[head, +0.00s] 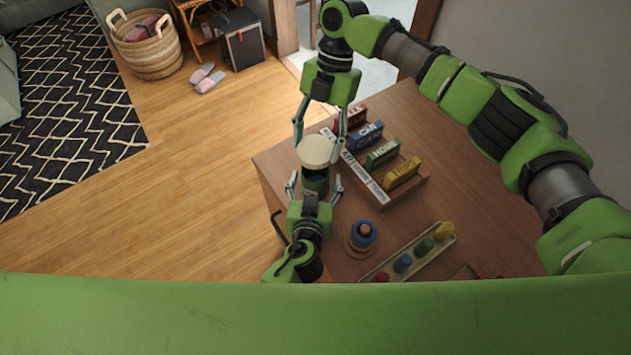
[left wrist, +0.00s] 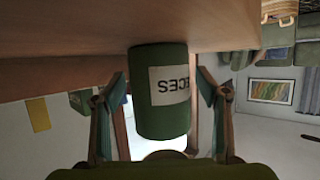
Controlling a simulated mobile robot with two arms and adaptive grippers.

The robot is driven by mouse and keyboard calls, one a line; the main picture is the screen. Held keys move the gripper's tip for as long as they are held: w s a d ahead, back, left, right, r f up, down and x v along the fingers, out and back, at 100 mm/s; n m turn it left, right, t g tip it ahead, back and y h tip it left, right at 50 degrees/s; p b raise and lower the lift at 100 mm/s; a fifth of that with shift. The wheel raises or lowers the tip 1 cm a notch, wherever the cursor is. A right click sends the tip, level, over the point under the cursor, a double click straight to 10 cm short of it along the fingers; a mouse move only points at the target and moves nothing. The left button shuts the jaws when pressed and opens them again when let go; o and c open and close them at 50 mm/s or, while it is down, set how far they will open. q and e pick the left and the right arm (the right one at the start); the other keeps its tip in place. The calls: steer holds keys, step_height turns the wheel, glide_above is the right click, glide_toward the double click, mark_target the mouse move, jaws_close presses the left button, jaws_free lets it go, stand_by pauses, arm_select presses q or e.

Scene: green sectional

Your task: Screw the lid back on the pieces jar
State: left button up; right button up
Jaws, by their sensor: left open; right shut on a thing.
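The green pieces jar (head: 316,184) stands upright on the wooden table top near its left edge. In the left wrist view the jar (left wrist: 160,110) appears upside down, with part of its white label showing. My left gripper (head: 315,187) is open, with one finger on each side of the jar and gaps between. My right gripper (head: 316,146) comes from the far side and is shut on the cream lid (head: 315,151). The lid is over the jar's mouth, hiding much of it. I cannot tell whether lid and jar touch.
A wooden rack (head: 371,188) with several coloured boxes stands right of the jar. A blue-topped round object (head: 363,234) and a tray (head: 447,238) of coloured pieces lie nearer. A basket (head: 147,55), black box (head: 242,46) and slippers (head: 207,79) are on the floor.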

arm_select(q)
steer(key=c, duration=1.7)
arm_select(e)
steer(key=shift+f, duration=2.5)
steer(key=shift+f, duration=0.1)
steer(key=shift+f, duration=0.75)
steer(key=shift+f, duration=0.6)
